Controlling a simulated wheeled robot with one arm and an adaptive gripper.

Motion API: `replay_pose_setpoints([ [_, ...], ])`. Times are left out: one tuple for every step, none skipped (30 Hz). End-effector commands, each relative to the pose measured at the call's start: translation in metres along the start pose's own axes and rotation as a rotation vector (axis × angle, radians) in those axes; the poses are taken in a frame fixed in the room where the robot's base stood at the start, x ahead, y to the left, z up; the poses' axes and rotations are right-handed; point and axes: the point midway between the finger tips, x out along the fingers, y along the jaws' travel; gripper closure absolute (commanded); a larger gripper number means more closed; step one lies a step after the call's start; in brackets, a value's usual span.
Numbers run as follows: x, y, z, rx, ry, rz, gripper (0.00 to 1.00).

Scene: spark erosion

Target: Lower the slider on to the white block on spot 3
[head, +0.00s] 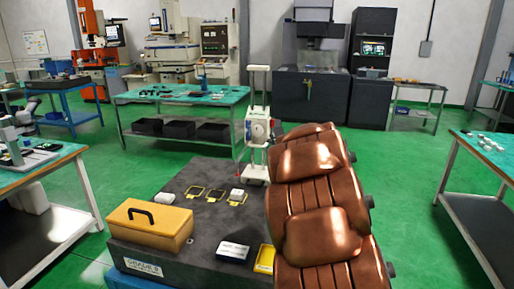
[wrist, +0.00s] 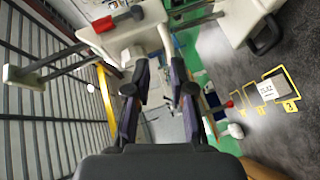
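The white gauge stand (head: 257,90) rises at the back edge of the dark slab, and its pale slider (head: 259,131) sits partway up the posts. In the wrist view a pale part with red knobs, apparently the slider (wrist: 125,34), is close beyond the fingers. The white block (head: 237,193) lies on the rightmost yellow-framed spot; in the wrist view the block (wrist: 266,90) lies by the frame marked 3 (wrist: 290,106). My gripper (wrist: 160,80) has its fingers apart with a gap between them. I cannot tell whether it touches the slider. My arm hides it in the head view.
The dark slab (head: 205,230) also holds a yellow case (head: 150,226), a small white piece (head: 165,199), a white-and-dark box (head: 234,250) and a yellow item (head: 265,258). A green-topped bench (head: 180,94) stands behind. Green floor is open on the right.

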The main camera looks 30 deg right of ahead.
Motion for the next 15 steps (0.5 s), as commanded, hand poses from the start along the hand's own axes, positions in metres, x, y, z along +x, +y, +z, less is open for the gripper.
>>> replay_pose_setpoints([
  [0.005, -0.004, 0.004, -0.027, 0.039, 0.001, 0.77],
  [0.007, -0.005, 0.002, -0.042, 0.067, 0.005, 0.77],
  [0.009, -0.006, 0.001, -0.06, 0.096, 0.006, 0.77],
  [0.01, -0.008, 0.0, -0.07, 0.118, 0.009, 0.77],
  [0.011, -0.009, -0.001, -0.08, 0.137, 0.01, 0.77],
  [0.011, -0.012, -0.002, -0.09, 0.157, 0.009, 0.77],
  [0.012, -0.013, -0.002, -0.096, 0.169, 0.01, 0.77],
  [0.012, -0.014, -0.003, -0.101, 0.18, 0.01, 0.77],
  [0.013, -0.015, -0.004, -0.105, 0.193, 0.011, 0.77],
  [0.013, -0.016, -0.004, -0.108, 0.199, 0.011, 0.77],
  [0.013, -0.016, -0.005, -0.11, 0.204, 0.011, 0.77],
  [0.014, -0.016, -0.005, -0.111, 0.207, 0.011, 0.77],
  [0.015, -0.016, -0.006, -0.112, 0.208, 0.011, 0.77],
  [0.016, -0.016, -0.006, -0.112, 0.208, 0.011, 0.77],
  [0.017, -0.016, -0.006, -0.112, 0.208, 0.011, 0.77],
])
